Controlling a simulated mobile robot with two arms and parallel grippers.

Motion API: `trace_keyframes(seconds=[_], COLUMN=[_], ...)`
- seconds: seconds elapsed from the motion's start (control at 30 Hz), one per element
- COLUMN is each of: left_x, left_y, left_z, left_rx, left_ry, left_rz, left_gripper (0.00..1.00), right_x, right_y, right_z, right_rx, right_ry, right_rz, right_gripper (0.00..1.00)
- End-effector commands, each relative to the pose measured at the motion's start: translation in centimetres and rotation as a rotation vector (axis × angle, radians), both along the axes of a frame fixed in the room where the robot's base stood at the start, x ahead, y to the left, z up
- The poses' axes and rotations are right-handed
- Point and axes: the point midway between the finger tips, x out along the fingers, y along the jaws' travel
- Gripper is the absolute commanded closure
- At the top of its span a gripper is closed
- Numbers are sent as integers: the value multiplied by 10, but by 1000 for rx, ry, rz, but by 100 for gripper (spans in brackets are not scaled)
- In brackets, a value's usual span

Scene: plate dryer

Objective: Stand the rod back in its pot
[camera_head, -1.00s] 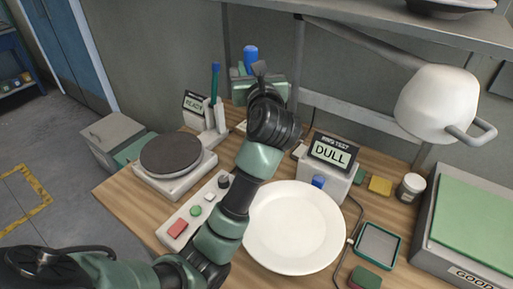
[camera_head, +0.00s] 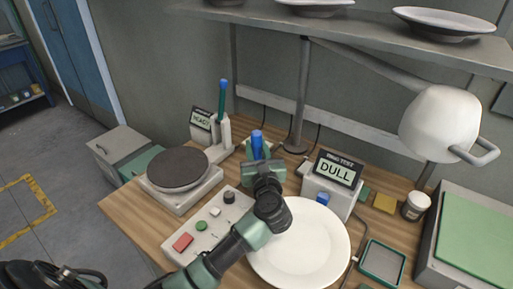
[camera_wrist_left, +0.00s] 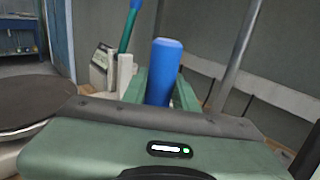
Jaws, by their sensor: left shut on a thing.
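My left gripper (camera_head: 257,150) is shut on a thick blue upright piece (camera_head: 257,139), which looks like the top of the rod. It stands up between the green fingers, and the left wrist view shows it nearly upright (camera_wrist_left: 163,72). Its lower part is hidden behind the gripper body, so I cannot tell what is beneath it or whether it touches anything. A thin green stick with a blue tip (camera_head: 222,100) stands in a white holder beside the READY display (camera_head: 201,120). I cannot make out the rod's pot for certain. My right gripper is not in view.
A white plate (camera_head: 300,250) lies right of my forearm. The RING TEST box (camera_head: 330,185) reads DULL, with a blue knob in front. A dark round disc (camera_head: 180,168) and a button panel (camera_head: 208,225) are at left. A lamp (camera_head: 440,120) hangs at right below the shelf (camera_head: 370,35).

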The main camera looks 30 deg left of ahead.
Motion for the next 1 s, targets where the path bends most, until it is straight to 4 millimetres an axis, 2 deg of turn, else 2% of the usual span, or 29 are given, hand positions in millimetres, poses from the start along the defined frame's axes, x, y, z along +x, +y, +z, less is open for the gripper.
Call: trace_keyframes(seconds=[0.4, 0.43, 0.5, 0.87, 1.0], left_x=[0, 0, 0, 0, -12], left_y=[0, 0, 0, 0, -10], left_z=[-7, -6, -5, -1, -2], left_rx=[-2, -2, -1, 0, -3], left_ry=[-1, -1, -1, -1, 0], left_rz=[0, 0, 0, -1, -3], left_gripper=[100, 66, 50, 50, 50], right_x=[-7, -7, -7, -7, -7], right_y=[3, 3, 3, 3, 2], right_z=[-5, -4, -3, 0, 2], right_rx=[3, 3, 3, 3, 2], right_ry=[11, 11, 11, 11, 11], right_rz=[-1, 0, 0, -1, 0], right_gripper=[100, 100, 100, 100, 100])
